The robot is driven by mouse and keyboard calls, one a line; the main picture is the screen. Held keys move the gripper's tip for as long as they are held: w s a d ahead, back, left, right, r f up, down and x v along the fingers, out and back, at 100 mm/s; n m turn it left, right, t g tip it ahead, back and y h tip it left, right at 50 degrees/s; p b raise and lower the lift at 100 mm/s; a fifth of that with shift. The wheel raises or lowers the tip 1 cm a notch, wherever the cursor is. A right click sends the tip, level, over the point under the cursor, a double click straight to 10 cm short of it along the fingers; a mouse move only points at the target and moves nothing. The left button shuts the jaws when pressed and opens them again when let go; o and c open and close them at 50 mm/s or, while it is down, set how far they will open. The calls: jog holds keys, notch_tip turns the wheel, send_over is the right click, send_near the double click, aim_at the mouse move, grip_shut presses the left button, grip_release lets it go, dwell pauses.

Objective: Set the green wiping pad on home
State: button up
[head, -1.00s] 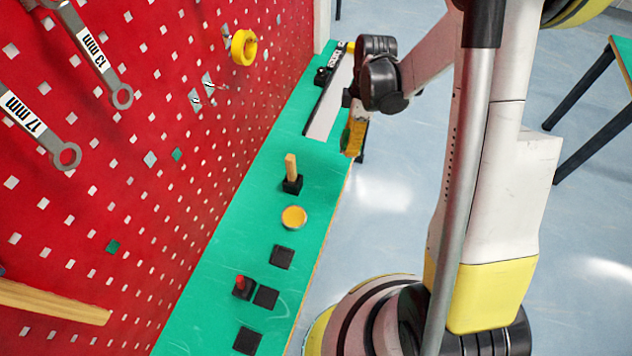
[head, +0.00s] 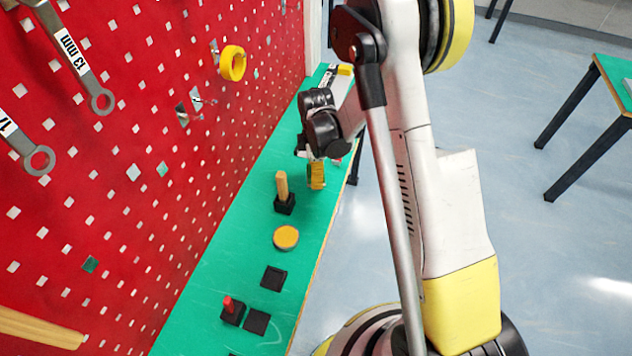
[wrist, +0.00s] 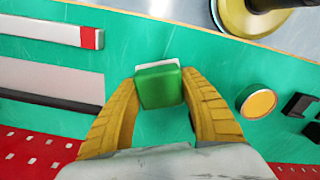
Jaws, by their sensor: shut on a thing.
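The green wiping pad (wrist: 158,87) is a small green block between the yellow fingers of my gripper (wrist: 160,95) in the wrist view. My gripper is shut on it. A white edge (wrist: 157,64) shows just behind the pad; I cannot tell whether it is part of the pad. In the head view my gripper (head: 316,180) hangs over the green bench (head: 240,230), just right of a wooden peg, and the pad is hidden there. I cannot tell which spot is home.
The wooden peg (head: 282,186) stands in a black block. A red pegboard (head: 150,150) with hanging tools borders the bench's left.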

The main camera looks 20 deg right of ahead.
notch_tip(320, 180, down, 3)
jog(key=shift+f+b, duration=0.2)
jog(key=shift+b, duration=0.3)
jog(key=shift+r, duration=0.1)
jog(key=o, duration=1)
